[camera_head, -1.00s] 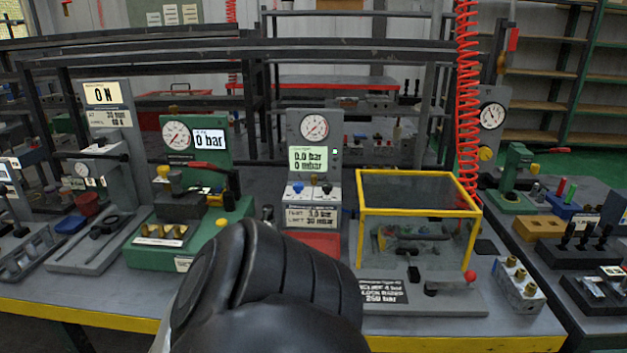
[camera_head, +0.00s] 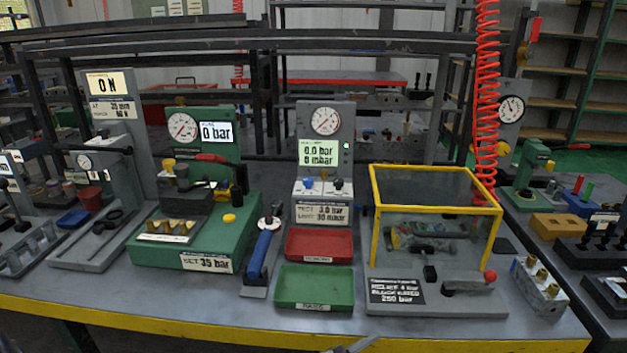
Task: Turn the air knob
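A grey test station (camera_head: 325,170) stands mid-table with a round gauge (camera_head: 326,119) on top. Its green display (camera_head: 319,154) reads 0,0 bar and 0 mbar, with a small green light (camera_head: 346,145) beside it. Below are a blue knob (camera_head: 308,183) and a black knob (camera_head: 338,184) with a light top. I cannot read which knob is labelled air.
In front of the station lie a red tray (camera_head: 319,246) and a green tray (camera_head: 314,288). A blue-handled tool (camera_head: 263,250) is to their left, beside a green press (camera_head: 190,255). A yellow-framed clear box (camera_head: 434,187) stands right, under a red coiled hose (camera_head: 487,100).

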